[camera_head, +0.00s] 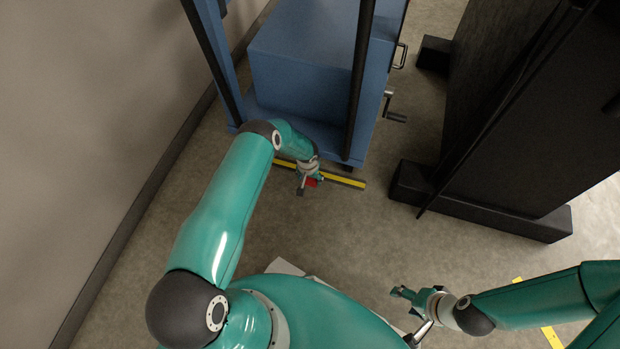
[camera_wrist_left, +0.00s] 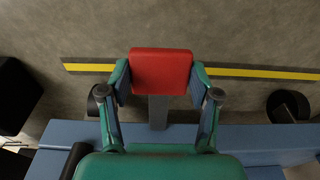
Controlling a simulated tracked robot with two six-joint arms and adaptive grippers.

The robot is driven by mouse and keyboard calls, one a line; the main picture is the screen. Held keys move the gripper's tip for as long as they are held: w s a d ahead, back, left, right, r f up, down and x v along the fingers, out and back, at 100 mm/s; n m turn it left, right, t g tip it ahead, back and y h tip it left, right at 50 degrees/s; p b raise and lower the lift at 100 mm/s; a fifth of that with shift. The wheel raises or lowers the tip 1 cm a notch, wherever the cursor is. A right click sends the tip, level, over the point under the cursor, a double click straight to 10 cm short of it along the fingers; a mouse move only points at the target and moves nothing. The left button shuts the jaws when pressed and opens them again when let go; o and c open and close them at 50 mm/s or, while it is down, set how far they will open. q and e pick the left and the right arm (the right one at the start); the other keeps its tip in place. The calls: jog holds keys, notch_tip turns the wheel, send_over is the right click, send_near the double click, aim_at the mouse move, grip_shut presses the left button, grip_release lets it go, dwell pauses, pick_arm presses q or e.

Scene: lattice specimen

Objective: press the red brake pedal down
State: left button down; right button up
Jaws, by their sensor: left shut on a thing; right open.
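The red brake pedal (camera_wrist_left: 160,70) is a red block on a grey arm that sticks out from the edge of the blue cart (camera_head: 310,75). In the head view only a small part of the pedal (camera_head: 312,183) shows, the rest hidden by my left gripper (camera_head: 309,177). In the left wrist view, my left gripper (camera_wrist_left: 160,88) has one finger on each side of the pedal and is shut on it. Whether the pedal is pressed down cannot be told. My right gripper (camera_head: 402,293) is open and empty, well away from the cart.
A yellow stripe with dark edging (camera_head: 347,181) runs on the floor by the cart. A crank handle (camera_head: 396,117) sticks out of the cart's right side. A tall black structure (camera_head: 500,120) stands to the right. A wall (camera_head: 90,100) bounds the left.

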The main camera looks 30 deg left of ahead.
pick_arm(q)
jog(key=shift+s+d+f, duration=0.15)
jog(key=shift+s+f, duration=0.3)
jog(key=shift+s, duration=0.2)
jog(key=c, duration=0.7)
grip_release()
jog(key=o, duration=0.5)
jog(key=shift+w, duration=0.15)
jog(key=shift+c, duration=0.2)
jog(key=shift+w+r, duration=0.1)
jog(key=shift+r, duration=0.05)
jog(key=shift+r, duration=0.1)
jog(key=shift+w+r, duration=0.1)
jog(key=shift+r, duration=0.5)
notch_tip(320, 180, up, 10)
jog(key=s, duration=0.1)
jog(key=shift+s+d+r, duration=0.15)
jog(key=shift+s+r, duration=0.05)
jog(key=shift+s, duration=0.15)
